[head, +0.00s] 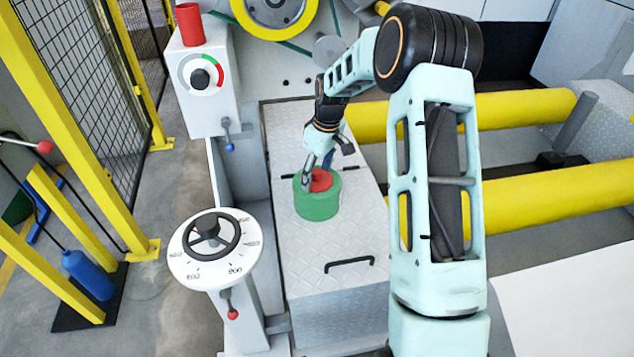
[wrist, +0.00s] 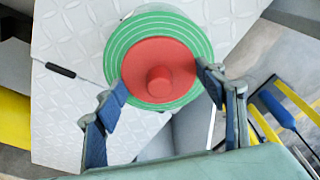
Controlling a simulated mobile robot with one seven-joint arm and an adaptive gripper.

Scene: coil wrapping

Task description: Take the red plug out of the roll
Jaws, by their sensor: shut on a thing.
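The green roll (head: 317,208) stands upright on the diamond-plate platform. In the wrist view its ringed top (wrist: 150,30) faces me. The red plug (head: 322,179) sits at the roll's middle in the picture; the wrist view shows it as a wide red disc with a round knob (wrist: 159,80). My gripper (head: 312,180) reaches down over the roll. In the wrist view my gripper (wrist: 161,82) has a blue-padded finger on each side of the red disc, with the tips at its rim, shut on the plug. I cannot tell whether the plug is raised.
The diamond-plate platform (head: 335,232) has free room in front of the roll, with a black handle (head: 349,264). A handwheel post (head: 208,250) and a control post (head: 205,85) stand left. Yellow rollers (head: 530,200) lie right.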

